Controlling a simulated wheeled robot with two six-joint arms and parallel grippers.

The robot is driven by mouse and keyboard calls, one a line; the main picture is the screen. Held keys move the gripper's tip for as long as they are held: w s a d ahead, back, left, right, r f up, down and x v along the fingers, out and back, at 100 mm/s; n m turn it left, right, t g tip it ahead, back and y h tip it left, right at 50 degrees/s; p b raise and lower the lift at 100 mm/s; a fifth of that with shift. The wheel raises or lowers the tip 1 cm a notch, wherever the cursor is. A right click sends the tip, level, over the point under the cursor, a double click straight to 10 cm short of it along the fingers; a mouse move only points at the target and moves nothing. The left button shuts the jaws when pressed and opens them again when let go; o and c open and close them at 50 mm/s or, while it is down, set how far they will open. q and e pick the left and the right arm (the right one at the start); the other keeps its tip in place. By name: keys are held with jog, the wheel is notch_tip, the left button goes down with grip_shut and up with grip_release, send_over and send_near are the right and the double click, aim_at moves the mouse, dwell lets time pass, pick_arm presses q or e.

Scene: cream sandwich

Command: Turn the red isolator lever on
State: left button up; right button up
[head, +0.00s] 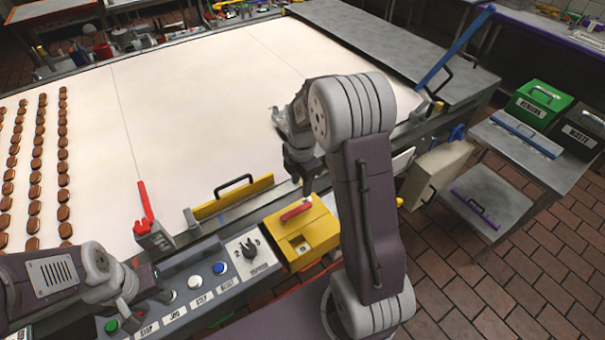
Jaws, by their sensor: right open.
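A yellow box (322,232) at the end of the control panel carries a short red lever (296,211) lying across its top. My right gripper (307,188) points down just above the lever's far right end. It is open, and I cannot tell whether it touches the lever. A second, upright red lever (146,206) stands on a small grey labelled block (153,238) at the belt edge. My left gripper (125,305) is low over the left part of the panel, apart from both levers; its finger gap is unclear.
The control panel (228,284) holds several buttons and a black rotary knob (249,248). A yellow guard (232,197) with a black handle stands behind it. The wide cream belt (190,110) carries rows of brown biscuits (64,172) at left. Bins and a grey cart (540,165) stand at right.

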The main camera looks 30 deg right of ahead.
jog(key=p, duration=0.2)
send_over(305, 206)
jog(key=shift+g, duration=0.3)
notch_tip(305, 206, down, 4)
jog(key=shift+w+d+f, duration=0.15)
jog(key=shift+f, duration=0.05)
notch_tip(305, 206, down, 3)
jog(key=shift+r, duration=0.15)
jog(key=shift+s+f, duration=0.35)
jog(key=shift+f, duration=0.1)
jog(key=shift+w+f, duration=0.1)
jog(key=shift+w, duration=0.15)
jog(key=shift+c, duration=1.2)
grip_shut()
pick_arm(q)
jog(key=r, duration=0.3)
jog(key=shift+s+a+r, duration=0.1)
jog(key=shift+s+r, duration=0.05)
jog(key=shift+s, duration=0.15)
